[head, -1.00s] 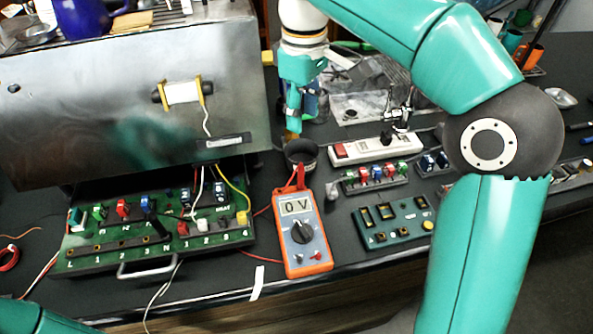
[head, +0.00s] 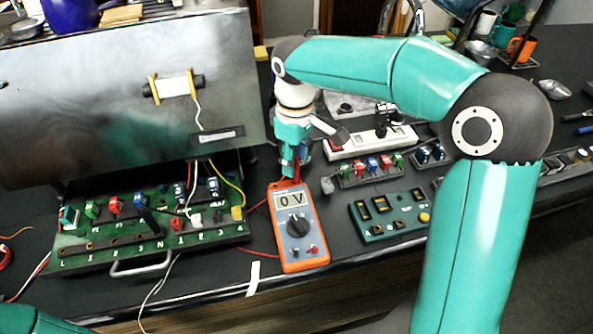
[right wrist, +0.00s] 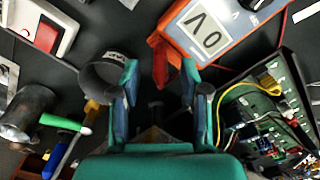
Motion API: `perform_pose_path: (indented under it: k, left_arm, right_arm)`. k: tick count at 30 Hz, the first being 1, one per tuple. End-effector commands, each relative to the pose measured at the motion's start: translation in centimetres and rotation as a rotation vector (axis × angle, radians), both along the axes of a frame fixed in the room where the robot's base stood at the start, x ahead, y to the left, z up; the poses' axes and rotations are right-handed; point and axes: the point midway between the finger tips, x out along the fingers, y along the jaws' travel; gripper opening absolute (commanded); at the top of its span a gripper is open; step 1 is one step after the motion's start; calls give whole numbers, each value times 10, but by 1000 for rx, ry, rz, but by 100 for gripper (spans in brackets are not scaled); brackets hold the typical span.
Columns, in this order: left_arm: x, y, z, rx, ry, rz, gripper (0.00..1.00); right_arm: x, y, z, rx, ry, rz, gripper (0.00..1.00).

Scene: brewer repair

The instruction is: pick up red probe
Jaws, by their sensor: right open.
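The red probe (right wrist: 160,58) stands by the top end of the orange multimeter (right wrist: 213,35), between and just beyond the fingertips of my right gripper (right wrist: 160,82) in the right wrist view. The gripper is open, with a finger to either side and nothing held. In the head view my right gripper (head: 291,167) is directly above the multimeter's top edge and partly covers the probe (head: 297,178). The multimeter (head: 299,228) reads 0 V. My left gripper is out of the picture; only a piece of my left arm shows at the bottom left.
A dark cup (right wrist: 98,78) stands close beside one finger. A green fuse board (head: 388,215) and a power strip (head: 375,140) are to the right.

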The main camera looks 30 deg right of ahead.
Motion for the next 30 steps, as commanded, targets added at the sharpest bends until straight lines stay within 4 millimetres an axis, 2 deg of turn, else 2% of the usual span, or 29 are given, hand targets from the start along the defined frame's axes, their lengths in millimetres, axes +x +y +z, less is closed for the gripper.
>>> perform_pose_path:
  k: [4,11,19,30]
  left_arm:
    - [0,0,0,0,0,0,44]
    - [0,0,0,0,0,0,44]
    - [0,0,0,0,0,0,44]
    - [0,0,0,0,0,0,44]
  right_arm:
    - [0,0,-12,0,1,0,45]
    - [0,0,-13,0,0,0,44]
    - [0,0,-13,0,0,1,0]
    - [0,1,-11,0,-1,2,0]
